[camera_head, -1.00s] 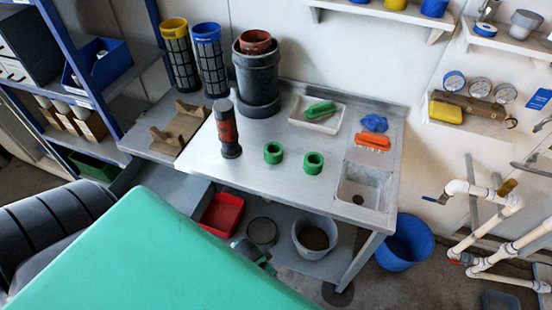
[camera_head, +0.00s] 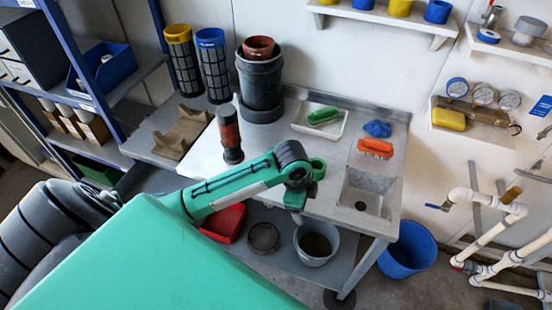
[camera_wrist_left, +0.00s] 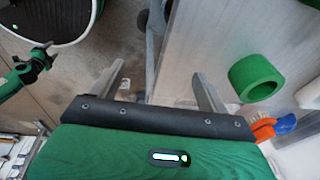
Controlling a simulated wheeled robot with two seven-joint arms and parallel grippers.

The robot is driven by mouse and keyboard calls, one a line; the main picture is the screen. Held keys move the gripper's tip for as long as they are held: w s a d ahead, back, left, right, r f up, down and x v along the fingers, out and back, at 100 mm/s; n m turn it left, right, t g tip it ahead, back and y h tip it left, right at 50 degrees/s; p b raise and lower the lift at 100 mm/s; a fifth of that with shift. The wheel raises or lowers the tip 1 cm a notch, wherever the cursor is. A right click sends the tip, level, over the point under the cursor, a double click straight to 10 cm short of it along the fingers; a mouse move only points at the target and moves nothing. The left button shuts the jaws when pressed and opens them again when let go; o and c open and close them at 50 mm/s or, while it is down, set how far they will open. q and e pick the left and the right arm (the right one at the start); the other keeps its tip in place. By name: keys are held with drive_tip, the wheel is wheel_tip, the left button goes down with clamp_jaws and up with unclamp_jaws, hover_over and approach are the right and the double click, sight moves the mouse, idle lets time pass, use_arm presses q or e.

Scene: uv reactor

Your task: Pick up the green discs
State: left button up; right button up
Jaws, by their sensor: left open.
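A green ring-shaped disc (camera_wrist_left: 256,78) lies on the metal bench top (camera_wrist_left: 205,40) in the left wrist view, to the right of my left gripper (camera_wrist_left: 160,80). The gripper is open, with nothing between its fingers; the disc is outside them. In the head view my left arm reaches over the bench, with the gripper (camera_head: 296,212) near its front edge. The second disc is not seen in the wrist view either.
On the bench (camera_head: 210,155), a red-black cylinder (camera_head: 230,138) stands left of my arm. A tray with a green brush (camera_head: 323,116), an orange brush (camera_head: 375,147), a blue cloth (camera_head: 377,129) and a sink (camera_head: 364,195) are right. A grey bucket (camera_head: 317,243) is below.

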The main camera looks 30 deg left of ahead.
use_arm(q)
drive_tip(key=w+a+r+m+g+y, duration=0.1)
drive_tip(key=w+a+r+m, duration=0.1)
drive_tip(key=w+a+r, duration=0.5)
drive_tip(key=w+a+r+m+g+y, duration=0.1)
drive_tip(key=w+a+r+m, duration=0.1)
drive_tip(key=w+a+r, duration=0.5)
drive_tip(key=f, duration=0.3)
drive_tip(key=s+a+f, duration=0.1)
drive_tip(key=f, duration=0.2)
drive_tip(key=s+a+f, duration=0.1)
drive_tip(key=f, duration=0.2)
drive_tip(key=shift+s+f+p, duration=0.1)
drive_tip(key=shift+s+p, duration=0.05)
drive_tip(key=shift+p, duration=0.25)
drive_tip(key=shift+f, duration=0.5)
drive_tip(key=shift+s+f, duration=0.1)
drive_tip(key=shift+f, duration=0.25)
drive_tip(key=f, duration=0.2)
drive_tip(key=f+p, duration=0.1)
drive_tip(key=shift+s+a+f, duration=0.2)
drive_tip(key=shift+s+f, duration=0.05)
drive_tip(key=shift+f, duration=0.45)
drive_tip(key=shift+c, duration=0.3)
drive_tip(key=c, duration=1)
use_arm(e)
drive_tip(key=shift+s+d+r, duration=0.4)
drive_tip(key=shift+s+r, duration=0.25)
drive_tip(key=shift+s, duration=0.15)
